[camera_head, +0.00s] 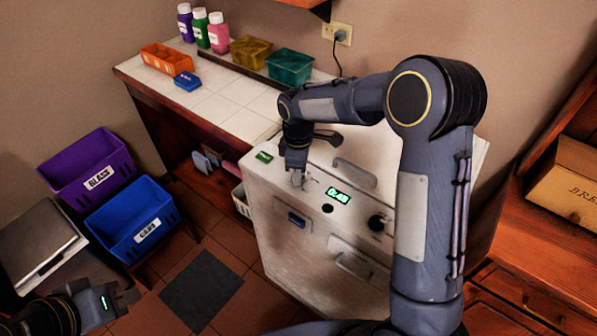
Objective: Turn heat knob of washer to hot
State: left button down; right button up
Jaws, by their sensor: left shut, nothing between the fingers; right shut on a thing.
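The white washer (275,247) stands at the centre, with a green lit display (338,196) on its sloped front panel. My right gripper (298,181) reaches down to the left part of this panel. Its fingers are shut on a small knob there, which they mostly hide, so its setting cannot be read. A black round knob (377,223) sits at the panel's right, and a small dark button (327,208) is below the display. My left gripper (130,297) is shut and empty at the lower left, over the floor and away from the washer.
A tiled counter (235,90) behind holds bottles, an orange basket (166,58) and bins. A purple crate (88,168) and a blue crate (133,220) stand on the left. A wooden cabinet with a box (565,185) is at the right. My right arm covers the washer's right side.

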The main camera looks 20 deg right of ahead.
jog(key=m+b, duration=0.1)
jog(key=m, duration=0.4)
jog(key=shift+m, duration=0.3)
jog(key=m, duration=0.5)
jog(key=shift+m+b, duration=0.35)
jog(key=shift+m, duration=0.05)
jog(key=shift+w, duration=0.1)
jog(key=o, duration=1)
notch_tip(320, 180, up, 8)
jog(key=shift+f, duration=0.2)
jog(key=shift+r, duration=0.15)
